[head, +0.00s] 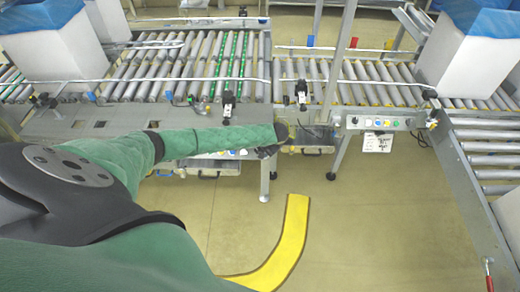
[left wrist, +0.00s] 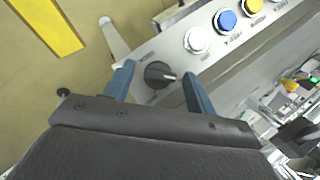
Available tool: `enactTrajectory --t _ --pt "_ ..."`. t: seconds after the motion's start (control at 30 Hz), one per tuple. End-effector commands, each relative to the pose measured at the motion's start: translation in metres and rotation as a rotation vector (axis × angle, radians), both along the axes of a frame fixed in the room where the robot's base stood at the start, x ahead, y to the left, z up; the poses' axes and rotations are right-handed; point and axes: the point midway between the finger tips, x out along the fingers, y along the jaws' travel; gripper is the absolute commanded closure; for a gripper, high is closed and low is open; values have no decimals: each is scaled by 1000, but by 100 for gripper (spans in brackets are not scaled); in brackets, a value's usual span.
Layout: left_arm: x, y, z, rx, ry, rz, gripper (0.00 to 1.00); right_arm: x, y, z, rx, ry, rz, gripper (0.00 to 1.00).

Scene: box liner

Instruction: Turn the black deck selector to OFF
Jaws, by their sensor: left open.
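The black deck selector (left wrist: 158,74) is a round knob with a pale pointer mark on a grey control panel in the left wrist view. Its pointer is directed to the right, toward my right-hand blue finger. Small labels beside it are too small to read. My left gripper (left wrist: 157,72) is open, with one blue finger on each side of the knob. I cannot tell whether either finger touches it. In the head view, my green left arm reaches across to the conveyor's front edge, where the left gripper (head: 300,137) is small and dark and the selector cannot be made out.
A white button (left wrist: 197,40), a blue button (left wrist: 226,20) and a yellow button (left wrist: 251,6) sit along the same panel. Roller conveyors (head: 190,62) run behind, with boxes lined in blue. Yellow floor tape (head: 285,245) curves over open floor in front.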

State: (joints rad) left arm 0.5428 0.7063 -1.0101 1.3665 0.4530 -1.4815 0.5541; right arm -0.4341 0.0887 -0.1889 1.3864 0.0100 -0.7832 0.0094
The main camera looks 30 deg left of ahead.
Motion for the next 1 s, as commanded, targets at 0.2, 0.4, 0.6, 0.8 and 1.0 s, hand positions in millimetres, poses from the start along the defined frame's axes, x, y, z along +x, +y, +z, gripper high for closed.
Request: enactTrajectory --t 0.2,0.4,0.6,0.8,1.0 --pt "0 0 0 0 0 0 73 0 0 0 0 0 0 64" --pt "0 0 0 1 1 -2 88 1 -1 0 -1 0 0 64" --pt "0 -1 1 21 13 -29 88 1 -1 1 0 -9 1 64" --pt "-1 -3 1 82 52 -110 88 -8 -5 -17 -5 -9 4 64" --pt "-1 -4 0 174 109 -234 88 -15 -13 -32 -11 -22 9 64"
